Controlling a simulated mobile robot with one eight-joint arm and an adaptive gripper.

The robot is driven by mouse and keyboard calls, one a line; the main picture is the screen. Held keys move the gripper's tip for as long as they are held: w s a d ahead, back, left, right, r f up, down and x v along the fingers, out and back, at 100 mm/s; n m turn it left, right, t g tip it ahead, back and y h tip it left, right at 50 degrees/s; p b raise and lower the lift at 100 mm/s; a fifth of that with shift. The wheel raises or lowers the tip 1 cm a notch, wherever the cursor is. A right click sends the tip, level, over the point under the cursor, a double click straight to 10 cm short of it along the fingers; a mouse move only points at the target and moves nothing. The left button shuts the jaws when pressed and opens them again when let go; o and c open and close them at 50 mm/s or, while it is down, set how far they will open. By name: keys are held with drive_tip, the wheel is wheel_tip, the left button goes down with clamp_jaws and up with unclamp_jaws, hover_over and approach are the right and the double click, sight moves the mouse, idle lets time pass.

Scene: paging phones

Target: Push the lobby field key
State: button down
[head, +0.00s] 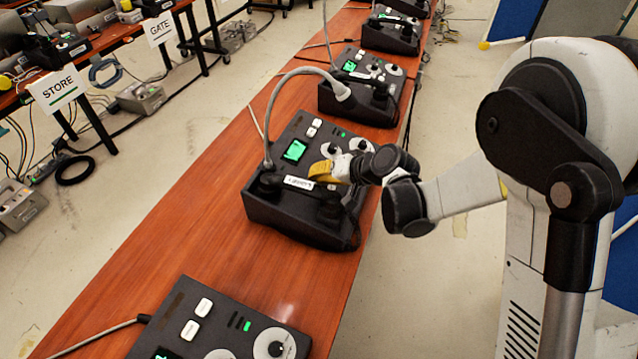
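A black paging phone (262,205) stands on the wooden table in the middle of the head view. A small white label on its front edge (298,183) seems to read LOBBY, though the print is tiny. The phone has a lit green screen (295,150), two white keys (314,128), round white dials and a grey gooseneck. I cannot read which key is the field key. My gripper (325,171) is over the right part of this phone, near the label and dials, and hides some of its face. Whether it touches the phone, and whether its fingers are open or shut, I cannot tell.
A similar phone (235,318) stands nearer, cut off by the bottom edge. More phones (352,103) stand farther along the table (180,220). Gooseneck microphones rise between them. A left-hand table carries STORE (58,89) and GATE (158,29) signs. Cables lie on the floor.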

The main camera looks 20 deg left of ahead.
drive_tip(key=shift+r, duration=0.1)
idle(0.3)
drive_tip(key=shift+d+r, duration=0.1)
drive_tip(key=shift+r, duration=0.25)
drive_tip(key=shift+s+d+r+p, duration=0.1)
drive_tip(key=shift+d+r+p, duration=0.1)
drive_tip(key=shift+r+p, duration=0.6)
drive_tip(key=shift+w+d+r+p, duration=0.1)
drive_tip(key=shift+d+r+p, duration=0.25)
drive_tip(key=shift+r, duration=0.6)
drive_tip(key=shift+s+d+r+p, duration=0.1)
drive_tip(key=shift+r+p, duration=0.65)
drive_tip(key=shift+r, duration=0.15)
drive_tip(key=shift+d+r, duration=0.1)
drive_tip(key=shift+r, duration=0.1)
